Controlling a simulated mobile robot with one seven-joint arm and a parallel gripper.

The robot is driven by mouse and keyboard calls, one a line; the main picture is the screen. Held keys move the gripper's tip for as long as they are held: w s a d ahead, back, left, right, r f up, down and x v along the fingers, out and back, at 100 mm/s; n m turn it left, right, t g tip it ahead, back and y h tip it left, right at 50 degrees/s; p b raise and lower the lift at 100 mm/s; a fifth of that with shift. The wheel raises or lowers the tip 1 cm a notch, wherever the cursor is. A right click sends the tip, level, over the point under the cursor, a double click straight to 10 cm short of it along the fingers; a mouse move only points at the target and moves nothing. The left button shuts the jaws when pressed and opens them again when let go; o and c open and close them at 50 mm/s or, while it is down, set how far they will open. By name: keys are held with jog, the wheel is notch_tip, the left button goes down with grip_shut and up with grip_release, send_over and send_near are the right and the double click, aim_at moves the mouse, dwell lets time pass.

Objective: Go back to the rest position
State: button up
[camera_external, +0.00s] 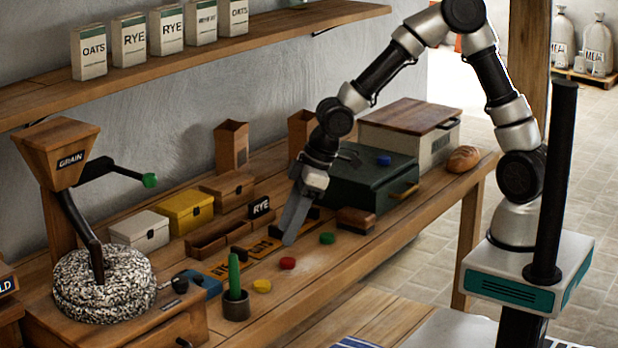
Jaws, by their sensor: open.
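My gripper (294,222) hangs over the middle of the wooden workbench (330,262), fingers pointing down. Its jaws are seen nearly edge-on, and no object shows between them. A red disc (287,263) lies just below the fingertips, and a green disc (327,238) lies to their right. A yellow disc (261,286) lies nearer the front edge. My arm reaches in from the right, bent high over the bench. I cannot tell the exact gap between the fingertips and the bench.
A stone mill (103,287) with a grain hopper (68,145) stands at left. A dark green box (368,182) is close to my gripper's right. Behind are a yellow box (185,211) and an open wooden tray (215,238). A shelf (270,28) with several cartons runs above.

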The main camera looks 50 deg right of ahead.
jog(key=s+d+r+m+t+h+p, duration=0.1)
jog(key=s+d+r+m+p, duration=0.2)
jog(key=s+d+r, duration=0.6)
jog(key=s+d+r+m+t+h+p, duration=0.1)
jog(key=s+d+r+m, duration=0.4)
jog(key=d+r, duration=1)
jog(key=s+h+p, duration=0.1)
jog(key=s+p, duration=0.1)
jog(key=s, duration=0.1)
jog(key=shift+s+d+r+m+p, duration=0.3)
jog(key=shift+s+d+r+p, duration=0.05)
jog(key=shift+s+d+r, duration=0.05)
